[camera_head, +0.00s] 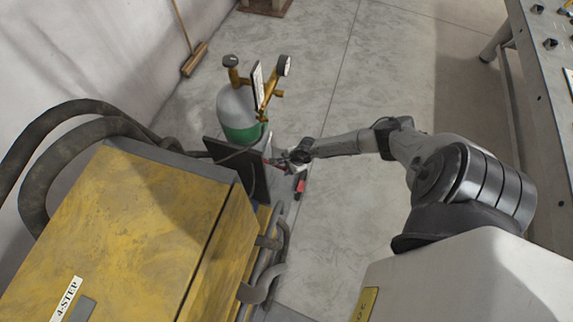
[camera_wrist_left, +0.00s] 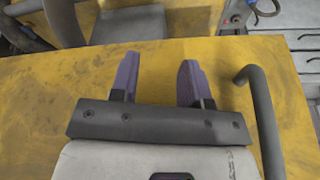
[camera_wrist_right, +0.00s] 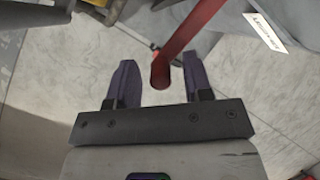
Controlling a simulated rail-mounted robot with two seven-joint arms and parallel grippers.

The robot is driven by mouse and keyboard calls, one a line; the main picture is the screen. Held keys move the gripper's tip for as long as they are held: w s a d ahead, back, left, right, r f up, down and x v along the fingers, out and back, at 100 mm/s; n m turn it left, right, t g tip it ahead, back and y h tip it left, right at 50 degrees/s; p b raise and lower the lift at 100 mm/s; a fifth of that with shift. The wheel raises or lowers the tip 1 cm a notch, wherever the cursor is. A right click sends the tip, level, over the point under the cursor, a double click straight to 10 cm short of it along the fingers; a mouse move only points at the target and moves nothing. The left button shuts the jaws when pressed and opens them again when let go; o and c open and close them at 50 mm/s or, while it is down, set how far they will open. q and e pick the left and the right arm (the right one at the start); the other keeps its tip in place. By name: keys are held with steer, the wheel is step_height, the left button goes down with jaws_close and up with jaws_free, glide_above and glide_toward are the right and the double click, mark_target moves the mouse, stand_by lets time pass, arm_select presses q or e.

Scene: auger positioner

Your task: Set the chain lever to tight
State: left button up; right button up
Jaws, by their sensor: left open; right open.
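A red lever (camera_wrist_right: 187,40), which I take to be the chain lever, runs down from the top of the right wrist view. Its rounded end lies between the fingers of my right gripper (camera_wrist_right: 158,62). That gripper is open, and a gap shows on both sides of the lever. In the head view my right gripper (camera_head: 291,157) is beside the gas cylinder, with a red piece (camera_head: 300,186) just below it. The lever's mount and any chain are not clear. My left gripper (camera_wrist_left: 158,72) is open and empty over the yellow machine housing (camera_wrist_left: 235,60); it is not seen in the head view.
The yellow housing (camera_head: 135,215) fills the lower left, with thick dark hoses (camera_head: 70,115) behind it. A green and grey gas cylinder (camera_head: 240,115) with gauges stands beyond. A metal table (camera_head: 545,75) is at the right. The concrete floor between is clear.

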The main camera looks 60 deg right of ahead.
steer(key=shift+c, duration=0.4)
jaws_close()
